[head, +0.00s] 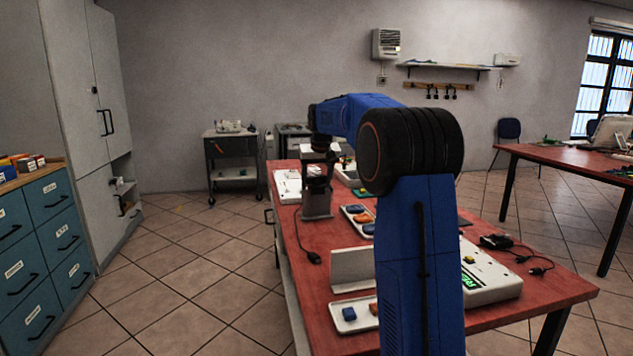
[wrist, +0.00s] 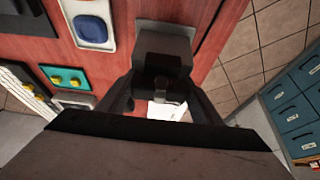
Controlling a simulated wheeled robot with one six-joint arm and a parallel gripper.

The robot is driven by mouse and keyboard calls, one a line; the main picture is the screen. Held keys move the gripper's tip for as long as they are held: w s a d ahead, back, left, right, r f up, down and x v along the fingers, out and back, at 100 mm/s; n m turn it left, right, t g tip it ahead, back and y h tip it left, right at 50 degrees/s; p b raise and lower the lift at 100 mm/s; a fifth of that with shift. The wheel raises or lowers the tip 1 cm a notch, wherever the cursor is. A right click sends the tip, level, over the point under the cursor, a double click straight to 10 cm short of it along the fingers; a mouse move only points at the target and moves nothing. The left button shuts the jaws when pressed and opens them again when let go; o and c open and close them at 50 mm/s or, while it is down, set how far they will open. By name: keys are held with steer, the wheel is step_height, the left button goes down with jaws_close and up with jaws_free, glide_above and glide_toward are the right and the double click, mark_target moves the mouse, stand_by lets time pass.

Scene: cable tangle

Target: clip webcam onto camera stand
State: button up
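The grey camera stand (head: 317,206) is upright on the red table's left part. It also shows as a grey block in the wrist view (wrist: 166,40). My gripper (head: 318,172) is directly over the stand, pointing down. In the wrist view my gripper's fingers (wrist: 160,82) close on both sides of a dark body, which looks like the webcam (wrist: 160,72). The webcam appears right at the stand; whether it is seated cannot be told. A thin dark cable (head: 301,232) hangs left of the stand and ends in a plug (head: 313,258) on the table.
White trays with blue and orange pieces (head: 358,214) lie right of the stand. A pale angled plate (head: 352,268) and another tray (head: 354,315) are nearer. A white device (head: 488,275) and a black plug with cable (head: 496,242) lie at the right. Floor left of the table is clear.

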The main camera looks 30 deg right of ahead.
steer(key=shift+o, duration=0.5)
steer(key=v, duration=1.7)
steer(key=shift+r, duration=0.2)
